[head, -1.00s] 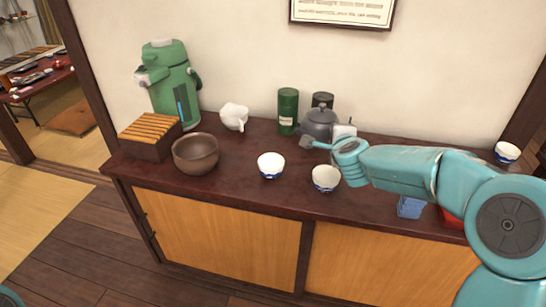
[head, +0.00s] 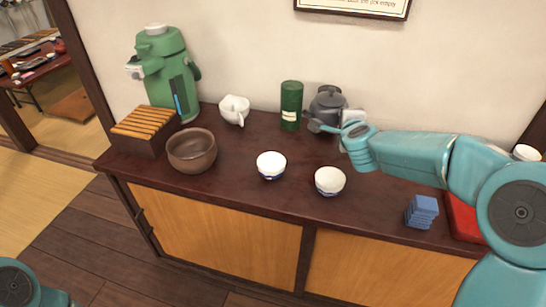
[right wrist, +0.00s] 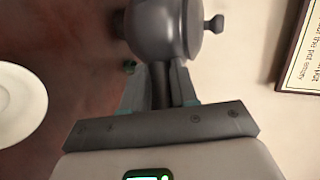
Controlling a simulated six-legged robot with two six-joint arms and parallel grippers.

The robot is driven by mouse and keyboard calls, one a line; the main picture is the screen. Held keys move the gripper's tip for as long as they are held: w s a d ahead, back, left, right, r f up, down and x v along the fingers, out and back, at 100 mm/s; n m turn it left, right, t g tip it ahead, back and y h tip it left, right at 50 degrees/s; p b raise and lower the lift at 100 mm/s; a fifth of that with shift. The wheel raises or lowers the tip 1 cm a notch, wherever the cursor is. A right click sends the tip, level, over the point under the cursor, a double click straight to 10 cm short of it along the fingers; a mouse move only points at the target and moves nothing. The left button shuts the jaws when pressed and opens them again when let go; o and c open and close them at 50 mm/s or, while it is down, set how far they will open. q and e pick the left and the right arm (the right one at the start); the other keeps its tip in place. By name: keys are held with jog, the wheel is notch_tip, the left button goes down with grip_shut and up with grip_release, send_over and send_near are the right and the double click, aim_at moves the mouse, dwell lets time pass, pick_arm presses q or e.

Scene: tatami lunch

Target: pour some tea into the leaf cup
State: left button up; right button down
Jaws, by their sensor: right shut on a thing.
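A dark grey teapot (head: 326,103) is at the back of the counter, just right of a green canister. My right gripper (right wrist: 160,80) is shut on its side handle, and the pot body (right wrist: 165,28) fills the top of the right wrist view. The pot looks upright and appears raised above the counter. Two white cups with blue bases stand in front: one in the middle (head: 271,165) and one to its right (head: 330,181). I cannot make out a leaf pattern on either. My left gripper is not in view.
A green canister (head: 291,105), white spouted pitcher (head: 234,109), brown bowl (head: 191,151), slatted wooden box (head: 144,130) and green air pot (head: 167,75) occupy the left and back. Blue blocks (head: 422,212) and a red item (head: 464,218) lie at right.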

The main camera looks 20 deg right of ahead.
notch_tip(320, 180, down, 7)
jog(key=b, duration=0.6)
jog(key=s+a+r+n+t+h+b, duration=0.1)
jog(key=a+r+n+t+h+b, duration=0.1)
jog(key=a+n+b, duration=0.2)
jog(key=shift+s+a+r+t+h+b, duration=0.3)
jog(key=shift+a+r+t+h+b, duration=0.1)
jog(key=shift+a, duration=0.85)
jog(key=shift+a, duration=0.2)
jog(key=shift+s+a+f+n+t+b, duration=0.1)
jog(key=shift+a+f+n+t+b, duration=0.05)
jog(key=shift+n+t+b, duration=0.2)
dwell(0.5)
